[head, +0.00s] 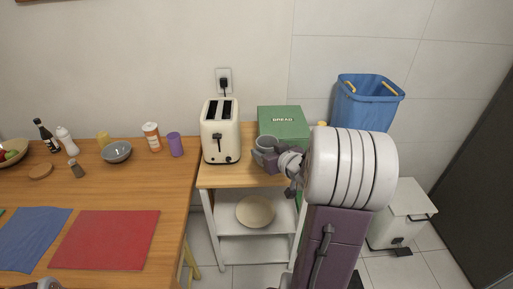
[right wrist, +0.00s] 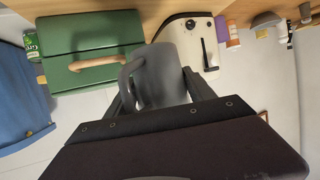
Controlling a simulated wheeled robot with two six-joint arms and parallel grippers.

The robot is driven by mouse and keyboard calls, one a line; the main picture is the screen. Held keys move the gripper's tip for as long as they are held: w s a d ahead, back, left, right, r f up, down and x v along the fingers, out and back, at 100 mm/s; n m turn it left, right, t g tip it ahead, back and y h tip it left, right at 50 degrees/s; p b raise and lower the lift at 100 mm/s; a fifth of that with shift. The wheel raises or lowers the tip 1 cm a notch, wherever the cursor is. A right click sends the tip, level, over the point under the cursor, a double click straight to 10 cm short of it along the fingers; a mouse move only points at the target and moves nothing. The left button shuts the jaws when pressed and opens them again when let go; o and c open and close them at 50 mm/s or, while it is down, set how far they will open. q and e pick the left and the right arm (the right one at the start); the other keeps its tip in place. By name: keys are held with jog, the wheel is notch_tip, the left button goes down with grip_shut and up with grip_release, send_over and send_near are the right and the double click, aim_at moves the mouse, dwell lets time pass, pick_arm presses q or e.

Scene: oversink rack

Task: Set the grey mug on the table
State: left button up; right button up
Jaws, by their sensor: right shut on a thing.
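The grey mug (head: 264,146) is in front of the green bread box on the small cart, beside the toaster. My right gripper (head: 285,165) is shut on the mug. In the right wrist view the mug (right wrist: 162,76) sits between the two fingers, with its handle to the left. I cannot tell whether the mug touches the cart top. The wooden table (head: 172,190) is at the left, with a blue mat (head: 35,236) and a red mat (head: 104,240) on it. Only a small part of my left arm shows at the bottom left; its gripper is out of view.
A cream toaster (head: 221,142) stands on the cart (head: 212,182) left of the mug, and the green bread box (head: 283,122) is behind it. A grey bowl (head: 117,152), a purple cup (head: 175,145) and bottles line the table's back.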

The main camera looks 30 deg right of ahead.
jog(key=shift+s+r, duration=0.1)
jog(key=shift+s, duration=0.05)
notch_tip(320, 180, up, 12)
jog(key=p, duration=1.2)
jog(key=f+b, duration=0.4)
jog(key=b, duration=0.1)
jog(key=f+b, duration=0.8)
jog(key=b, duration=0.1)
jog(key=shift+d+b, duration=0.35)
jog(key=w+a+f+b, duration=0.1)
jog(key=w+f+b, duration=0.1)
jog(key=w, duration=0.1)
jog(key=w+a+f+b, duration=0.2)
jog(key=w+b, duration=0.1)
jog(key=w+a+f+b, duration=0.2)
jog(key=w, duration=0.1)
jog(key=shift+w+f, duration=0.3)
jog(key=shift+w, duration=0.1)
jog(key=shift+w+a+f, duration=0.1)
jog(key=shift+w+a, duration=0.15)
jog(key=shift+w, duration=0.25)
notch_tip(320, 180, down, 4)
jog(key=b, duration=0.3)
jog(key=shift+s+f, duration=0.1)
jog(key=shift+f, duration=0.05)
jog(key=shift+r, duration=0.2)
